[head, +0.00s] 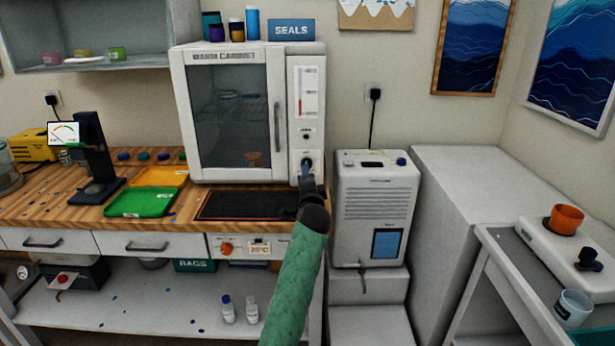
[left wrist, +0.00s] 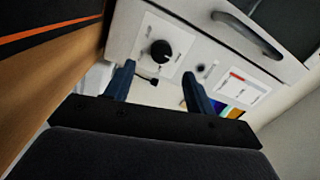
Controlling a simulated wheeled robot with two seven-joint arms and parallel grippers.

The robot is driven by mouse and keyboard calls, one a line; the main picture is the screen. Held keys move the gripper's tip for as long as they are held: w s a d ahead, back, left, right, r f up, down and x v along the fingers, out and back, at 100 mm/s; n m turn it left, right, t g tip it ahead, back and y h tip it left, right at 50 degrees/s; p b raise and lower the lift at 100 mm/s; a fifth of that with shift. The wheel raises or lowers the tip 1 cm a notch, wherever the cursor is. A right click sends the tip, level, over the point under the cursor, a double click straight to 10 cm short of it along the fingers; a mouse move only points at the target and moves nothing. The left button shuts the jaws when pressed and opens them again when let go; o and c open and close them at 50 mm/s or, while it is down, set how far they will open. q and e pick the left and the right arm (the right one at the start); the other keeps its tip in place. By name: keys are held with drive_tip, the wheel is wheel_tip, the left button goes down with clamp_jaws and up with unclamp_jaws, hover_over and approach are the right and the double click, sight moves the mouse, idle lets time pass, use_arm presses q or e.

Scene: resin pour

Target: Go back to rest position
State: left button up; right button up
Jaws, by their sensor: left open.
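My left arm, in a green sleeve, reaches up from the bottom of the head view to the white warm cabinet (head: 184,120). My left gripper (head: 307,172) is at the lower part of the cabinet's control panel. In the left wrist view the gripper (left wrist: 158,74) has its two dark blue fingers spread, with nothing between them. A black round knob (left wrist: 160,52) on the panel shows just beyond the gap between the fingertips, and I see no contact. My right gripper is not in view.
The cabinet's glass door is shut, with a vertical handle (head: 277,127). A black mat (head: 245,205) lies on the bench below it. A white machine (head: 376,215) stands close right of my arm. Green (head: 140,203) and orange (head: 160,177) trays lie left.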

use_arm(q)
drive_tip(key=shift+s, duration=0.45)
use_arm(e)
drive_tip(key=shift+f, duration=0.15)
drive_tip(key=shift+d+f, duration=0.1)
use_arm(q)
drive_tip(key=shift+n, duration=0.3)
